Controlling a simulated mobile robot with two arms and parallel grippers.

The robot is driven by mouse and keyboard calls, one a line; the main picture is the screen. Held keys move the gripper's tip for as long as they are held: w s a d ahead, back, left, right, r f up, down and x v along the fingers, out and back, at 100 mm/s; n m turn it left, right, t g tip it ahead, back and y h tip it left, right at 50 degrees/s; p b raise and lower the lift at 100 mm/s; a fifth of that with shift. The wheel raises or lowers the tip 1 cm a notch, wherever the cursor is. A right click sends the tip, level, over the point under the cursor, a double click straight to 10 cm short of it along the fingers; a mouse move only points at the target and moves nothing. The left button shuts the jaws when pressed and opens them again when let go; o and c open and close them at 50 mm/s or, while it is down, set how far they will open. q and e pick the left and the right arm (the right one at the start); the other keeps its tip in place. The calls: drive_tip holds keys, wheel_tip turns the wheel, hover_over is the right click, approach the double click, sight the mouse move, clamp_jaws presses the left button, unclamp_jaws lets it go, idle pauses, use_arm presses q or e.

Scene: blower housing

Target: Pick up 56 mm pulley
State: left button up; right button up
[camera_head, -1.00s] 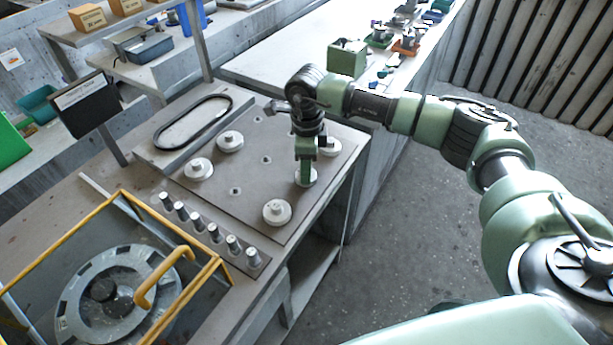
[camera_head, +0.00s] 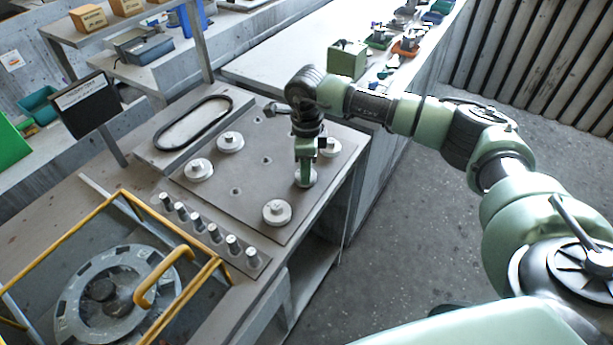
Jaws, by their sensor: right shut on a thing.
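Several pale round pulleys sit on a grey plate (camera_head: 250,185) on the bench. One pulley (camera_head: 306,180) is under my right gripper (camera_head: 305,174), which points down and is shut on its hub. This pulley appears to be at plate level; any gap beneath it cannot be made out. The other pulleys are at the front (camera_head: 277,212), left (camera_head: 198,169), back left (camera_head: 230,142) and back right (camera_head: 329,147). Their sizes cannot be read, so I cannot tell which is 56 mm. My left gripper is not in view.
A row of upright metal pins (camera_head: 214,233) lines the plate's front left. A black belt (camera_head: 193,121) lies on a raised block behind. A yellow-framed housing (camera_head: 115,290) stands at the lower left. A green box (camera_head: 347,59) is on the back bench.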

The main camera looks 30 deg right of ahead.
drive_tip(key=shift+s+f, duration=0.3)
drive_tip(key=shift+f, duration=0.35)
drive_tip(key=shift+w+d+r+p, duration=0.1)
drive_tip(key=shift+w+r+p, duration=0.2)
drive_tip(key=shift+r, duration=0.2)
drive_tip(key=shift+w+r+p, duration=0.2)
drive_tip(key=shift+r+p, duration=0.2)
drive_tip(key=shift+r, duration=0.05)
clamp_jaws()
drive_tip(key=shift+s+r, duration=0.1)
drive_tip(key=shift+r, duration=0.4)
drive_tip(key=shift+r, duration=0.1)
drive_tip(key=shift+r+p, duration=0.2)
drive_tip(key=shift+p, duration=0.15)
drive_tip(key=shift+r+p, duration=1.2)
drive_tip(key=shift+r, duration=1.1)
